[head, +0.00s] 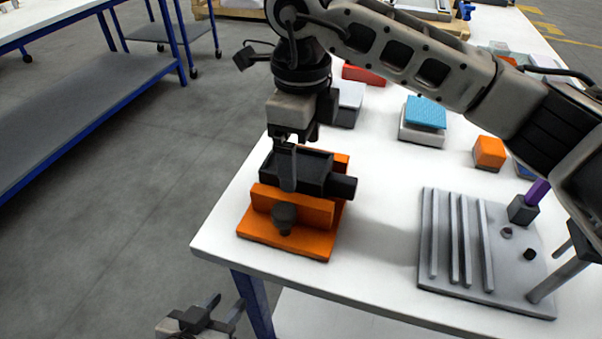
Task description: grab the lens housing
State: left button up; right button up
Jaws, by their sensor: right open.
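The lens housing appears to be the black open-topped box (314,176) with a short cylinder on its right side. It sits in an orange fixture (290,236) with a dark knob (284,217) at its front, near the left corner of the white table. My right gripper (287,172) points down at the left part of the box, its fingers open. One finger overlaps the box's near side in the picture; contact is unclear. My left gripper (222,308) is low at the bottom edge, off the table, empty, with its fingers apart.
A grey plate (430,240) with raised bars lies to the right on the table (380,270). Behind are an orange block (489,152), a blue-topped block (425,112) and a red block (362,76). A grey shelf unit (90,105) stands at left.

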jog(key=shift+f, duration=0.25)
jog(key=shift+r, duration=0.1)
jog(key=c, duration=1.6)
